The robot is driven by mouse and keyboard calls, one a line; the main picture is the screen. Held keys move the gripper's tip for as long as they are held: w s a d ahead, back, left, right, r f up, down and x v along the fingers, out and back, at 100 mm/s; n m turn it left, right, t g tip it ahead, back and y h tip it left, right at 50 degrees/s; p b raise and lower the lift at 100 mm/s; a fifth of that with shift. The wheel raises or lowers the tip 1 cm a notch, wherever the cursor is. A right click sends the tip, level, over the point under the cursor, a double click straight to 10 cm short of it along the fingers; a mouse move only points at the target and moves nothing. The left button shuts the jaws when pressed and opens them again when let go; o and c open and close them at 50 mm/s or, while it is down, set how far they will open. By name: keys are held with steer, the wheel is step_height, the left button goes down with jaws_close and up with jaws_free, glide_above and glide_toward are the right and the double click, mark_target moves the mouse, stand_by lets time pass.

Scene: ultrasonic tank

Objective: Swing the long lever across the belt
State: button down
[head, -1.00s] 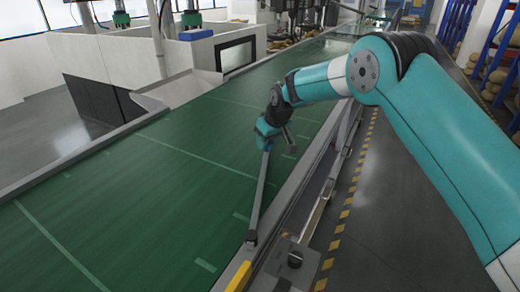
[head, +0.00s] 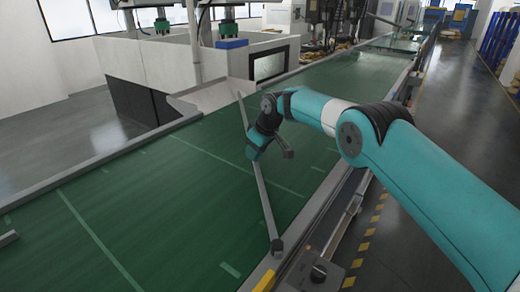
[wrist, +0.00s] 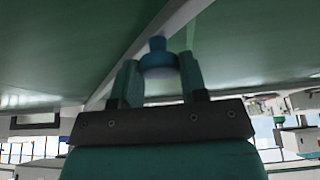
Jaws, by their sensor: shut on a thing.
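The long grey lever (head: 265,200) runs over the green belt from a pivot (head: 277,245) on the belt's right edge rail. It leans to the left and its far part (head: 243,110) shows beyond my gripper. My gripper (head: 252,152) is above the belt, partway along the lever. In the wrist view, the two fingers of my gripper (wrist: 160,78) are shut on a blue knob (wrist: 158,60), with the pale lever bar (wrist: 125,70) passing behind it. My gripper hides part of the lever in the head view.
The green belt (head: 150,190) with pale cross lines fills the middle. A white-walled machine enclosure (head: 180,70) stands at the back left. A control box with a black knob (head: 318,272) sits by the right rail. A grey bar end (head: 8,238) shows at the left edge.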

steer(key=shift+a+r, duration=0.1)
steer(key=shift+a, duration=0.2)
steer(key=c, duration=0.7)
jaws_free()
steer(key=shift+s+a, duration=0.1)
steer(key=shift+a, duration=0.05)
steer(key=shift+d, duration=0.2)
steer(key=shift+d+r, duration=0.15)
steer(key=shift+r, duration=0.25)
steer(key=b+v, duration=0.3)
steer(key=v, duration=1.3)
steer(key=shift+s+d+r, duration=0.15)
